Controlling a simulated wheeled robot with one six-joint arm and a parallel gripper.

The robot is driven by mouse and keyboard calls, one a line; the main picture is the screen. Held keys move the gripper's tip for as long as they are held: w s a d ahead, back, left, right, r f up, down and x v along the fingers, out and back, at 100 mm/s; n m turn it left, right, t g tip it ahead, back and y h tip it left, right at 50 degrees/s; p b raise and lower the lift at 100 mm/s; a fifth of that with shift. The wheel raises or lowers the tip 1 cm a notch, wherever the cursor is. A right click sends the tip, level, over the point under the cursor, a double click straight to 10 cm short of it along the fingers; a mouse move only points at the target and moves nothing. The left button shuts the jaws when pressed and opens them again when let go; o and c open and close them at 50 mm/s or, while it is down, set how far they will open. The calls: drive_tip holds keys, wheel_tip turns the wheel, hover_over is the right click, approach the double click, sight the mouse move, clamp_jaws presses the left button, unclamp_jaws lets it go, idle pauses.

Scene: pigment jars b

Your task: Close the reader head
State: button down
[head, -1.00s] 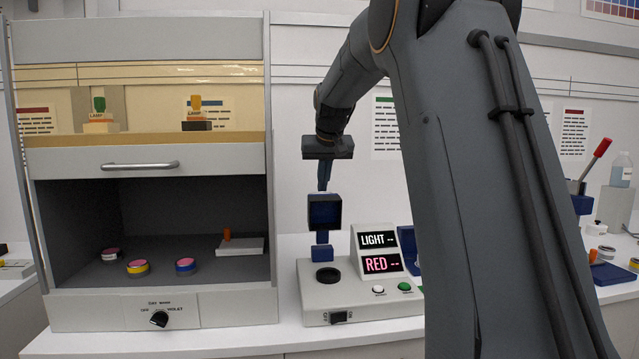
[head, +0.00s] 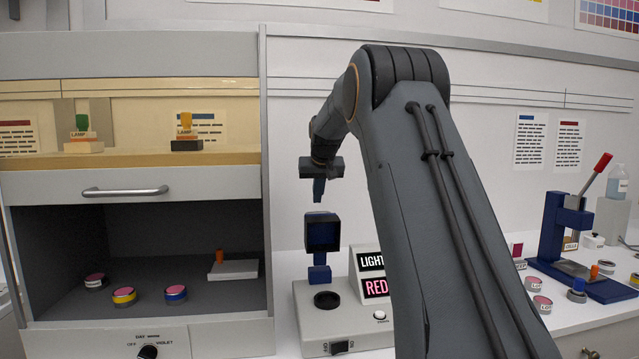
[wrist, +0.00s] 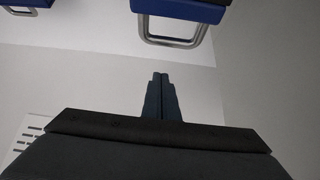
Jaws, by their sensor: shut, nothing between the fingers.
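The reader (head: 345,304) is a pale grey box with a round dark port (head: 327,299) on top and a tilted display (head: 371,262) reading LIGHT and RED, partly hidden by my arm. Its dark blue, square reader head (head: 322,234) stands raised above the port on a blue support (head: 319,274), its dark face toward the head camera. My gripper (head: 318,200) points down just above the head, with a small gap in the picture. The fingers are shut and empty; they also show together in the wrist view (wrist: 160,76).
A cabinet with an open lower bay (head: 140,235) stands left, holding several jars. A blue press with a red lever (head: 565,235) and more jars stand right. In the wrist view, a blue part with a metal loop (wrist: 180,25) lies beyond the fingertips.

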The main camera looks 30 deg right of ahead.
drive_tip(key=shift+s+a+f+p, duration=0.25)
drive_tip(key=shift+s+f+p, duration=0.25)
drive_tip(key=shift+s, duration=0.3)
drive_tip(key=shift+s+a+f+p, duration=0.3)
drive_tip(key=shift+s+f, duration=0.25)
drive_tip(key=shift+s, duration=0.2)
